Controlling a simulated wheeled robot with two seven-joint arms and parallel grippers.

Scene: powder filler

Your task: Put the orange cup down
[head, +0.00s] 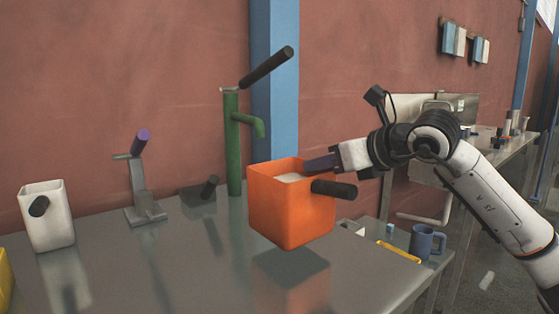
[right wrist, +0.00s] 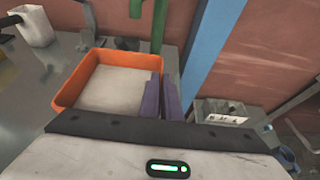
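The orange cup (head: 275,215) is a square, open-topped box with a black handle (head: 335,189) and pale filling inside. It hangs roughly upright a little above the grey table, with its dark shadow below it. My right gripper (head: 318,165) reaches in from the right and is shut on the cup's right rim. In the right wrist view, its two purple fingers (right wrist: 161,100) stand close together at the rim of the orange cup (right wrist: 72,92), one inside and one outside. My left gripper is not in view.
The grey table (head: 170,275) has clear room below and left of the cup. A green dispenser post (head: 233,145) stands behind it. A grey lever stand (head: 143,190) and a white cup (head: 47,220) are further left. A blue mug (head: 424,242) is at the right.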

